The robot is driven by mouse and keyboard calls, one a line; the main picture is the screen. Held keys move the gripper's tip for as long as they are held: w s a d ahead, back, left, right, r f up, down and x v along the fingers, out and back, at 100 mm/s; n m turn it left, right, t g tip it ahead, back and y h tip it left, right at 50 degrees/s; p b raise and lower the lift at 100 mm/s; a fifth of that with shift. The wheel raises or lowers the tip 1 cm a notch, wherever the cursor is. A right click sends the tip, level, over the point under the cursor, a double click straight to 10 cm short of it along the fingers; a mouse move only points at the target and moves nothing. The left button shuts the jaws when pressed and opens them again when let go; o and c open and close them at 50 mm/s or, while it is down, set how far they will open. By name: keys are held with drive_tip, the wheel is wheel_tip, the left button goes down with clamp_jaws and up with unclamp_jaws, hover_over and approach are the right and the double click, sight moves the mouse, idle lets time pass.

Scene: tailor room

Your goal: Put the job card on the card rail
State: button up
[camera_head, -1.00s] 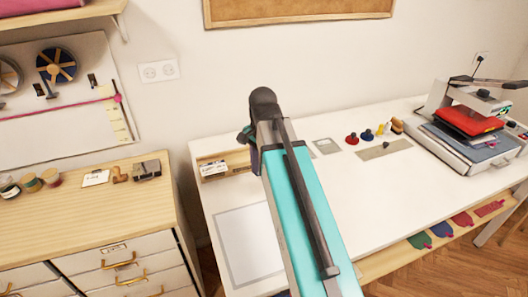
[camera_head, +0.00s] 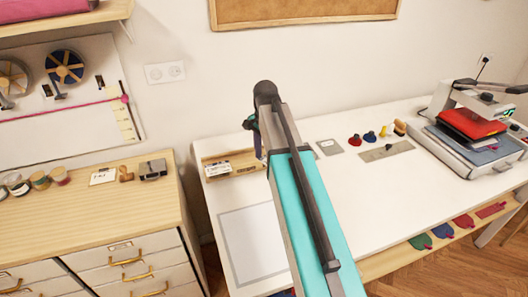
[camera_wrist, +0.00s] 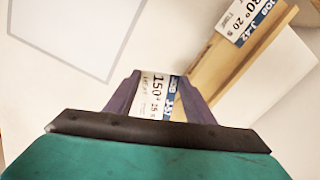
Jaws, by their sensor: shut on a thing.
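My gripper (camera_wrist: 160,95) shows two purple fingers closed on a white job card (camera_wrist: 158,90) with a blue edge and printing that reads about "150° 15 s". The wooden card rail (camera_wrist: 215,75) runs diagonally just right of the fingers. A second card (camera_wrist: 245,20), marked J-42, stands at its far end. I cannot tell whether the held card touches the rail. In the head view the rail (camera_head: 243,160) lies at the table's back left, with the second card (camera_head: 218,169) at its left end. My arm hides part of the rail, most of my gripper and the held card.
The white table (camera_head: 330,190) has a grey-framed sheet (camera_head: 252,245) in front of the rail. A wooden cabinet (camera_head: 100,215) stands left. The table's middle is clear.

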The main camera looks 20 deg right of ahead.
drive_tip(key=shift+w+d+f+p, duration=0.1)
drive_tip(key=shift+w+d+p, duration=0.15)
drive_tip(key=shift+w, duration=0.6)
drive_tip(key=shift+w+d+f+p, duration=0.1)
drive_tip(key=shift+w+d+p, duration=0.2)
drive_tip(key=shift+w, duration=0.55)
drive_tip(key=shift+w+d+f+p, duration=0.1)
drive_tip(key=shift+w+d+p, duration=0.15)
drive_tip(key=shift+w, duration=0.6)
drive_tip(key=shift+w+d+f+p, duration=0.1)
drive_tip(key=shift+w+f+p, duration=0.1)
drive_tip(key=shift+f+p, duration=0.5)
drive_tip(key=shift+w+d+f+p, duration=0.15)
drive_tip(key=shift+f+p, duration=0.25)
drive_tip(key=shift+f, duration=0.5)
drive_tip(key=shift+a+f, duration=0.1)
drive_tip(key=shift+f, duration=0.1)
drive_tip(key=shift+f, duration=0.25)
drive_tip(key=o, duration=1)
drive_tip(key=shift+s, duration=0.1)
